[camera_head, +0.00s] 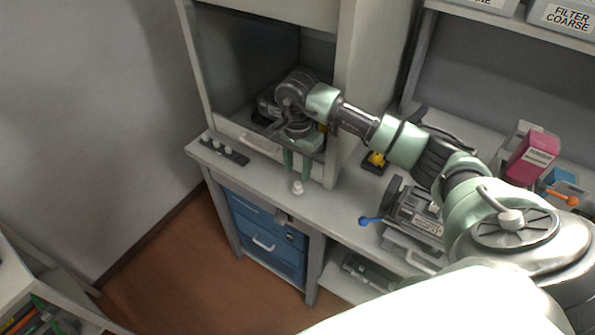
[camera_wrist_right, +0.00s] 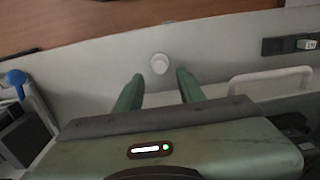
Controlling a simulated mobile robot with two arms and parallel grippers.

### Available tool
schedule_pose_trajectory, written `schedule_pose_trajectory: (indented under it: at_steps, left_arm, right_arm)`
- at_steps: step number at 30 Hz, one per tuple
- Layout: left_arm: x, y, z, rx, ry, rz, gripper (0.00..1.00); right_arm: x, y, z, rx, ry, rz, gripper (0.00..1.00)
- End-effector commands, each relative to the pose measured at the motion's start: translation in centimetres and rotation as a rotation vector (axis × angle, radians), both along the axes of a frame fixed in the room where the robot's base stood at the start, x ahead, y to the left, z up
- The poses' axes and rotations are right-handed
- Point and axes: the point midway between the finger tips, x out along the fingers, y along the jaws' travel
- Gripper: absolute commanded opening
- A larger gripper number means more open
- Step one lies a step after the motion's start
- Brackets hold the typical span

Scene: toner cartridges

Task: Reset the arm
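My right arm reaches from the lower right across the bench in the head view. My right gripper (camera_head: 297,178) points down at the bench's front part, by the opening of a fume-hood-like cabinet. Its two green fingers are apart with nothing between them, as the right wrist view (camera_wrist_right: 158,76) also shows. A small white round cap or knob (camera_head: 297,188) sits on the bench just beyond the fingertips; it also shows in the right wrist view (camera_wrist_right: 159,63). Whether the fingers touch it is hard to tell, but they do not enclose it. My left gripper is not in view.
The cabinet (camera_head: 343,60) surrounds the hand's far side. A dark strip with white knobs (camera_head: 225,149) lies left on the bench (camera_head: 330,206). A grey device with a blue-knobbed lever (camera_head: 415,215) and a magenta box (camera_head: 532,158) stand right. Blue drawers (camera_head: 265,240) are below.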

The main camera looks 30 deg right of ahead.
Motion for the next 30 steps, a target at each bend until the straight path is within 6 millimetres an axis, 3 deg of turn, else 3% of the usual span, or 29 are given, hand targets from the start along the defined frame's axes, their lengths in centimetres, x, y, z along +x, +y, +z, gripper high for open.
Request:
schedule_pose_trajectory:
  at_steps: [1,4,22,26,29,30]
  left_arm:
    - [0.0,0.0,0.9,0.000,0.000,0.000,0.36]
    - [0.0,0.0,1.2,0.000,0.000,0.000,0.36]
    - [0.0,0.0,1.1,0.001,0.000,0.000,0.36]
    - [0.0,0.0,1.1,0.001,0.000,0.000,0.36]
    - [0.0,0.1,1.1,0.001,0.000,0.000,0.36]
    - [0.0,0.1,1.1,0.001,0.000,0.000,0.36]
  right_arm:
    - [0.0,-0.1,1.3,-0.002,-0.001,0.001,0.39]
    - [0.0,0.0,2.1,-0.001,0.000,0.002,0.39]
    - [0.0,0.5,2.0,0.015,-0.003,0.001,0.39]
    - [0.1,4.2,1.2,0.131,-0.037,-0.006,0.39]
    - [0.1,10.1,0.7,0.327,-0.081,-0.037,0.39]
    - [0.0,13.1,1.0,0.434,-0.098,-0.063,0.39]
